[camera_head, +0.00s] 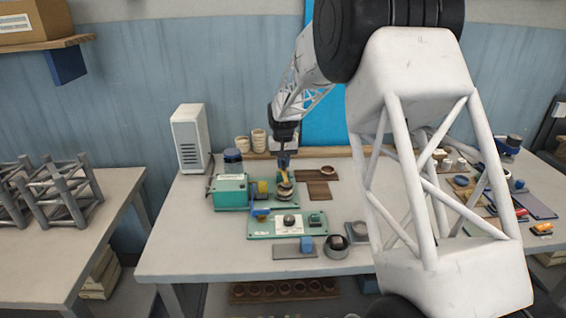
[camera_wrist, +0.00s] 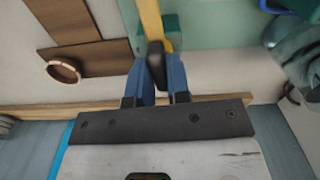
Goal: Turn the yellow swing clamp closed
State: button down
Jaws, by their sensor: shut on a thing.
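The yellow swing clamp shows in the wrist view as a yellow bar (camera_wrist: 151,22) with a black tip, running from the top edge down to my gripper (camera_wrist: 158,72). My gripper's blue fingers are shut on the clamp's black end. In the head view my gripper (camera_head: 284,160) points down over the green fixture (camera_head: 231,192) on the table, and a yellow part (camera_head: 283,173) shows just under it. A round stack (camera_head: 286,190) stands directly below. The clamp's pivot and its exact angle are hidden or too small to tell.
A green panel (camera_head: 262,236) with a blue lever and a dark knob lies in front of the fixture. A brown board with a ring (camera_head: 328,171) lies right of my gripper. A white box (camera_head: 190,138) stands at the back left. The table's front left (camera_head: 190,250) is clear.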

jog(key=shift+m, duration=0.6)
jog(key=c, duration=1.1)
grip_release()
jog(key=shift+r, duration=3.9)
